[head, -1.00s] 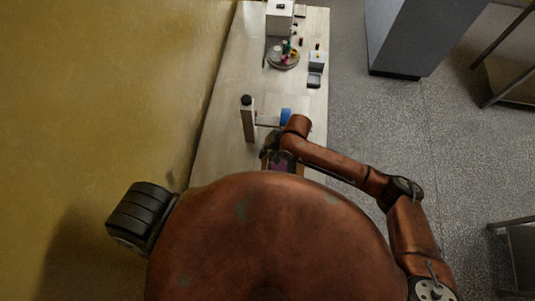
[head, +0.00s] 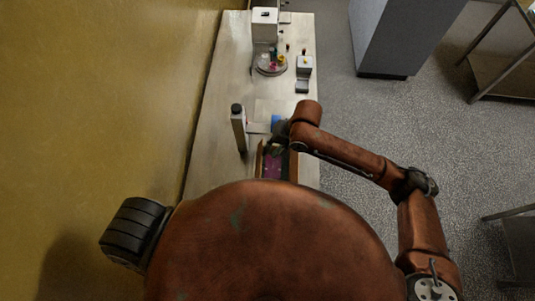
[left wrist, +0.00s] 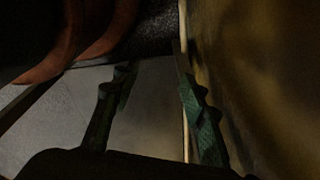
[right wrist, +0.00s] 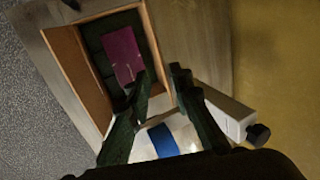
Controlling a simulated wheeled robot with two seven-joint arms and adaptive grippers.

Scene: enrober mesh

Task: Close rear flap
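An open box with brown walls (right wrist: 156,50) and a dark inside holds a magenta card (right wrist: 123,55); in the head view the magenta (head: 272,166) shows just beyond my body. A wide brown panel (right wrist: 75,60) runs along the box's left side in the right wrist view; I cannot tell which panel is the rear flap. My right gripper (right wrist: 160,77) is open and empty, its fingertips over or beside the box's near end; contact is unclear. It also shows in the head view (head: 279,136). My left gripper (left wrist: 155,65) is open and empty beside the wall, outside the head view.
A pale post with a dark cap (head: 239,130) and a blue-banded white object (right wrist: 163,140) stand close to my right gripper. Farther back are a round tray (head: 262,71) with small items and a white machine (head: 264,27). A yellow wall (head: 100,90) borders the table's left.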

